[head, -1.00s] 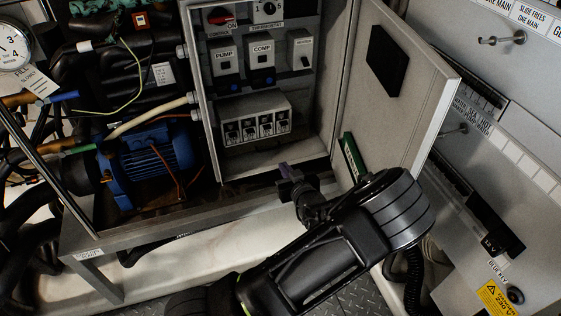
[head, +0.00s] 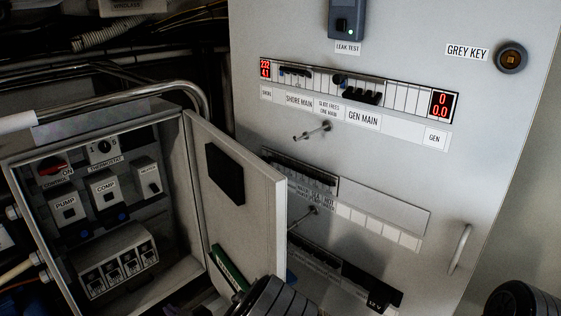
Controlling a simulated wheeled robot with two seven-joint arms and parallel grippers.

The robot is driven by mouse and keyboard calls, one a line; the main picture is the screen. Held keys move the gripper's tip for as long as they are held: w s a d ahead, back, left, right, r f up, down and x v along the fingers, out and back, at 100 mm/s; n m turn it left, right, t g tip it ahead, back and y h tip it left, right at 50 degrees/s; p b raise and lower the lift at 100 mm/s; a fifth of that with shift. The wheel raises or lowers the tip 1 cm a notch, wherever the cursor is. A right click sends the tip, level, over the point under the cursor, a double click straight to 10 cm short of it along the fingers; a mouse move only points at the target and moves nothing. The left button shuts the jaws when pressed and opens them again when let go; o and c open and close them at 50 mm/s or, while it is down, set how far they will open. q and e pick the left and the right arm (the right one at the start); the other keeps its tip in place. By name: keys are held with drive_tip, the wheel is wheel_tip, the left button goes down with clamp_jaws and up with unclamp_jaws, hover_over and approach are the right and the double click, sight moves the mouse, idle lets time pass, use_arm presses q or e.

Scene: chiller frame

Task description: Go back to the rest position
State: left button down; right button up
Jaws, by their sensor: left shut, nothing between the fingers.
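My left arm (head: 272,298) comes up at the bottom edge, in front of the foot of the open box door. My left gripper (head: 176,309) shows only as a small dark piece at the bottom edge, below the control box's lower rim. It is shut and empty, and most of it is cut off. Part of my right arm (head: 522,300) shows in the bottom right corner; my right gripper is out of view.
The control box (head: 120,282) stands open at left, its door (head: 240,185) swung out to the right. The grey panel (head: 440,180) behind bears breaker rows, a pin (head: 312,131), a key switch (head: 510,57), a leak tester (head: 346,18) and a handle (head: 459,249).

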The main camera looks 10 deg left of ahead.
use_arm(q)
drive_tip(key=s+d+f+m+g+h+p, duration=0.5)
drive_tip(key=s+d+f+h, duration=0.4)
drive_tip(key=s+f, duration=0.45)
drive_tip(key=s+d+r+m+h+p, duration=0.1)
drive_tip(key=s+d+r+h+p, duration=0.1)
drive_tip(key=d, duration=0.4)
drive_tip(key=s+d+r+m+g+h+p, duration=0.1)
drive_tip(key=s+d+r+h+p, duration=0.1)
drive_tip(key=s+d, duration=0.3)
drive_tip(key=s+d+r+m+g+h+p, duration=0.1)
drive_tip(key=s+d+r+m+h+p, duration=0.1)
drive_tip(key=d, duration=0.7)
drive_tip(key=shift+s+d+r+h, duration=0.15)
drive_tip(key=shift+s+r+h, duration=0.4)
drive_tip(key=shift+s, duration=0.4)
drive_tip(key=shift+f, duration=0.1)
